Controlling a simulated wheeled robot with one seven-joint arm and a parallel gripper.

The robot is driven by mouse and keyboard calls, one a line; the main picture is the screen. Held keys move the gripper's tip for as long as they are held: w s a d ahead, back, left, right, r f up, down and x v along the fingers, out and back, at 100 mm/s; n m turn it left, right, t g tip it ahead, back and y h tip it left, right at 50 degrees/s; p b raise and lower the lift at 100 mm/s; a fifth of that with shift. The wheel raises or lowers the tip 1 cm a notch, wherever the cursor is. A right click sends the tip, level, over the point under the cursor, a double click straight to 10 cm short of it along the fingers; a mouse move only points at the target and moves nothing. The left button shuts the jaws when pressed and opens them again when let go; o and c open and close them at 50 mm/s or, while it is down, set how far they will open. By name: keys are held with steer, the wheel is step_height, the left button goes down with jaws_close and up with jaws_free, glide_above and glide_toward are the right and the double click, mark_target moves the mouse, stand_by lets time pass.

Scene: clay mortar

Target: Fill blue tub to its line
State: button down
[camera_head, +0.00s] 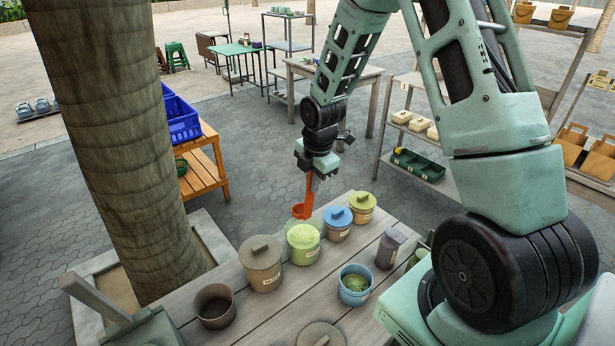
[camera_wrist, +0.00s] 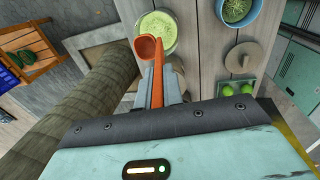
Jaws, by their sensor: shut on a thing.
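The blue tub (camera_head: 355,284) stands open and upright on the plank table, with green material inside below its rim. In the wrist view the blue tub (camera_wrist: 258,20) is at the top right; I cannot make out its fill line. An open yellow-green pot (camera_head: 303,248) stands further back, full of pale green material; it also shows in the wrist view (camera_wrist: 172,22). My gripper (camera_head: 314,178) is shut on the handle of an orange scoop (camera_head: 309,195). The scoop's bowl (camera_wrist: 148,47) overlaps the pot's edge in the wrist view and looks empty.
A lidded brown pot (camera_head: 264,268), a lidded blue pot (camera_head: 337,228) and a lidded yellow pot (camera_head: 362,211) crowd around the open pot. An open dark pot (camera_head: 214,308) stands front left. A thick trunk (camera_head: 120,130) rises left of the table.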

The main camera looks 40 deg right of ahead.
step_height(320, 180, down, 11)
steer(key=b, duration=0.8)
stand_by(0.6)
step_height(320, 180, up, 10)
steer(key=p, duration=0.9)
steer(key=shift+r, duration=0.1)
